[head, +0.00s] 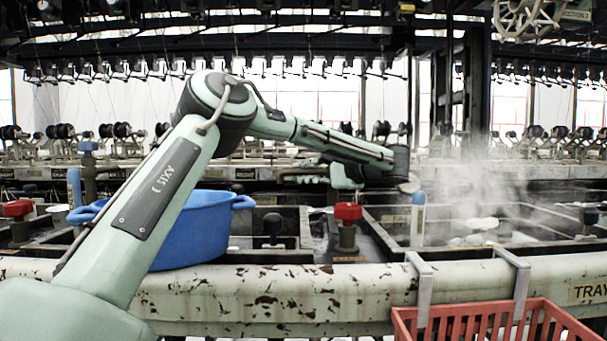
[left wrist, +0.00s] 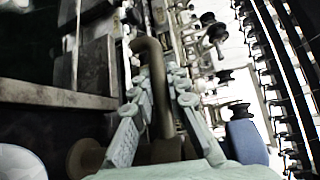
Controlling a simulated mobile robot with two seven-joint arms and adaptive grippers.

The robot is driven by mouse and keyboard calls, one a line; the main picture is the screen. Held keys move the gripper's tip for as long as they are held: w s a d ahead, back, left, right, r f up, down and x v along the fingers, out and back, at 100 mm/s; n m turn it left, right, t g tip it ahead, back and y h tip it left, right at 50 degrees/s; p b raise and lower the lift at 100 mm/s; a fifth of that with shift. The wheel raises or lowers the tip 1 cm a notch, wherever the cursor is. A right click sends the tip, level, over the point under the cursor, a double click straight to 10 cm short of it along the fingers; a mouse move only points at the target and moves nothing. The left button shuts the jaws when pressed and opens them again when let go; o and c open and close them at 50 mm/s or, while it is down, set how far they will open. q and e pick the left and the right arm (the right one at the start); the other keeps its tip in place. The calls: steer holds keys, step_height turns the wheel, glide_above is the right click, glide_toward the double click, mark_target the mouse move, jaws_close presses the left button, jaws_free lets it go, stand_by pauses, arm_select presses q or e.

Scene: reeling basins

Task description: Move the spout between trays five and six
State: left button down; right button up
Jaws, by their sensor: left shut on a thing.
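My left gripper (left wrist: 157,85) is shut on the spout (left wrist: 153,60), a dull brown pipe with a bent end that runs between its two pale green fingers in the left wrist view. In the head view my left gripper (head: 300,178) is behind the blue basin and above the back of the basins, its fingers toward the left. The spout is hard to make out there against the dark machinery. Two water-filled trays show, one behind the blue basin and a steaming one (head: 400,240) at the right. Tray numbers cannot be read. My right gripper is not in view.
A blue basin (head: 200,232) stands on the bench in front. Red valve knobs (head: 348,212) and a blue-topped thermometer (head: 418,215) stick up between the trays. A red basket (head: 490,322) hangs on the worn white front rail (head: 250,300). Reeling gear lines the back.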

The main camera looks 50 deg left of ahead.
arm_select(q)
steer(key=shift+s, duration=0.1)
steer(key=c, duration=1.5)
jaws_free()
